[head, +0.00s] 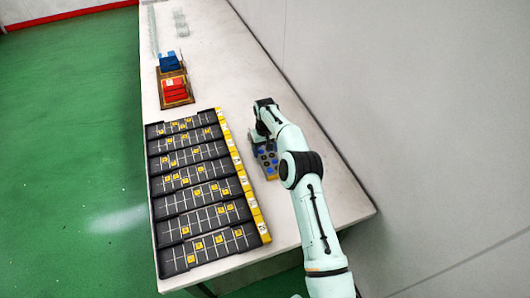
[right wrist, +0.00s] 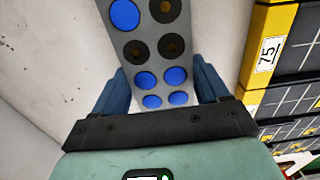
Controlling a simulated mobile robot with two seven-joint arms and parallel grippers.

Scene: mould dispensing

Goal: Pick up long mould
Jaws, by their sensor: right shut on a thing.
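The long mould (head: 270,170) is a grey bar with blue and dark round cavities. In the head view it lies on the right part of the table, partly hidden by my right arm. In the right wrist view the mould (right wrist: 150,62) runs between the two blue fingers of my right gripper (right wrist: 162,85). The right gripper (head: 257,143) is shut on the mould from both sides. Whether the mould touches the table cannot be told. My left gripper is not in view.
Several black trays (head: 205,195) with yellow number tags lie in a row left of the mould. Beyond them stand a crate of red pieces (head: 175,90) and one of blue pieces (head: 169,63). A wall (head: 400,100) borders the table's right side. The far right tabletop (head: 225,60) is clear.

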